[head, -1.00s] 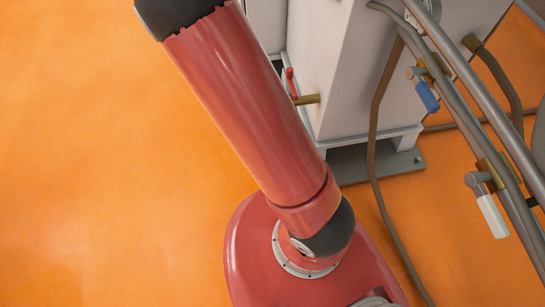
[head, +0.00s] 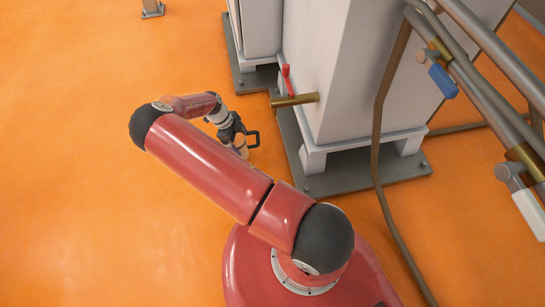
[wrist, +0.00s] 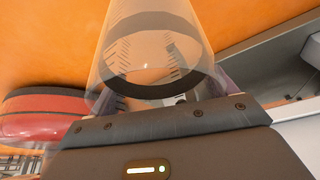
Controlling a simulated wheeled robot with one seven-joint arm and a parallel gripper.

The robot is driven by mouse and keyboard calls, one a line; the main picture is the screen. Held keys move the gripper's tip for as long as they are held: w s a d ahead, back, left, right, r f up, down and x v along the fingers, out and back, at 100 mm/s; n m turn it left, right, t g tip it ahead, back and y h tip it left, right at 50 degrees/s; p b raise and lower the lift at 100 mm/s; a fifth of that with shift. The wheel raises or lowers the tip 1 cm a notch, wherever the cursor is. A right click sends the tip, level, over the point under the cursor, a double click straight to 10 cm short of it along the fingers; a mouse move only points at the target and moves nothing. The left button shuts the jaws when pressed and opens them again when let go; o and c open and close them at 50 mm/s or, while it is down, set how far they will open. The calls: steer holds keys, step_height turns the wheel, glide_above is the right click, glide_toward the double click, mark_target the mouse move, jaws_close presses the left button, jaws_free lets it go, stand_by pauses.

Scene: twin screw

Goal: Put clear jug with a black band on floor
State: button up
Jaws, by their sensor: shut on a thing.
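The clear jug with a black band (head: 241,151) shows small in the head view, below my gripper (head: 231,132), with a dark handle sticking out to the right. In the wrist view the see-through jug (wrist: 150,62) fills the upper middle, with its dark band and scale marks visible. My gripper (wrist: 160,95) is shut on the jug, a finger at either side. The jug is low over the orange floor (head: 80,220); I cannot tell whether its base touches it.
A white machine cabinet (head: 345,70) on a grey base plate (head: 375,178) stands right of the jug. A brass tap with a red handle (head: 288,88) juts towards it. Pipes and a hose (head: 382,130) are at the right. Open floor lies to the left.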

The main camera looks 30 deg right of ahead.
steer(key=s+d+f, duration=0.3)
steer(key=s+d, duration=0.6)
steer(key=d, duration=0.2)
steer(key=shift+d+f, duration=0.25)
steer(key=shift+d, duration=0.05)
steer(key=shift+f, duration=0.3)
steer(key=o, duration=0.9)
steer(key=shift+o, duration=0.2)
steer(key=shift+r, duration=0.1)
